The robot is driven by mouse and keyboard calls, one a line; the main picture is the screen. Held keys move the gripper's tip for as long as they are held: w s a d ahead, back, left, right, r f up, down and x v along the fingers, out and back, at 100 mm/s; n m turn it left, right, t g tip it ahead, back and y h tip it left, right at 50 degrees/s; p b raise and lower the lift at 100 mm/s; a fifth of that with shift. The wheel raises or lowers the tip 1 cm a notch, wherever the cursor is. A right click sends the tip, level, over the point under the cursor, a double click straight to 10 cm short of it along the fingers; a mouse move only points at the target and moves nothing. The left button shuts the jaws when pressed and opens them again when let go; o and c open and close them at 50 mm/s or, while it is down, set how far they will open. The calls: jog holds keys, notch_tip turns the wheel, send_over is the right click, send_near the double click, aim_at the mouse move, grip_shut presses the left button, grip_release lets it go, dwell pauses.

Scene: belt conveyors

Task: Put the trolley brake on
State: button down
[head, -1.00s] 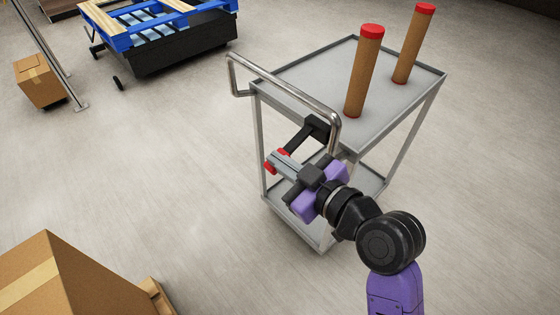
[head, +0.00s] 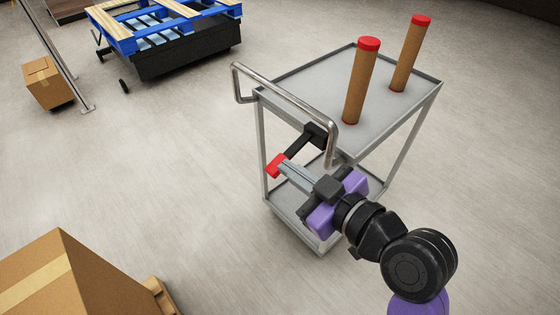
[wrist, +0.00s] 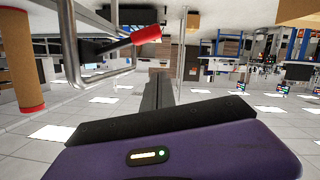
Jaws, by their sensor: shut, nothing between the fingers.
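The grey two-shelf trolley (head: 300,90) stands in the middle of the head view, its steel push handle (head: 285,98) towards me. The brake lever is a black arm with a red tip (head: 274,166), mounted under the handle by the top shelf. The lever slopes down to the left in the head view, and it shows near the top of the wrist view (wrist: 146,34). My gripper (head: 284,168) is shut and empty. Its fingertips are right beside the red tip in the head view; in the wrist view the fingers (wrist: 158,92) show apart from it. Whether they touch cannot be told.
Two brown posts with red caps (head: 362,80) stand on the trolley's top shelf. A cardboard box (head: 60,280) is at the lower left.

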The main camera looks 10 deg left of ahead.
jog(key=v, duration=0.4)
jog(key=shift+s+d+r, duration=0.1)
jog(key=shift+s+d, duration=0.1)
dwell(0.4)
notch_tip(320, 180, up, 4)
jog(key=w+d+m+t+h, duration=0.1)
jog(key=w+d+m+t, duration=0.2)
jog(key=s+d+f+m+t+h+p, duration=0.1)
jog(key=s+d+m+t+h, duration=0.15)
jog(key=d+m, duration=0.2)
jog(key=s+d+f+m+t+h, duration=0.1)
jog(key=d+f+m+t+h, duration=0.15)
jog(key=d+h, duration=0.2)
jog(key=s+d+f+m+g+h+p, duration=0.1)
jog(key=s+d, duration=0.2)
jog(key=s, duration=0.6)
jog(key=s+d+f+m+g+h+p, duration=0.1)
jog(key=s+d+f+p, duration=0.1)
jog(key=s, duration=0.8)
jog(key=s+d+f+g+h+p, duration=0.1)
jog(key=s+d+f, duration=0.1)
jog(key=s, duration=0.7)
jog(key=shift+s+d+f+m+g+p, duration=0.3)
jog(key=shift+d+m+p, duration=0.1)
jog(key=shift+d, duration=0.4)
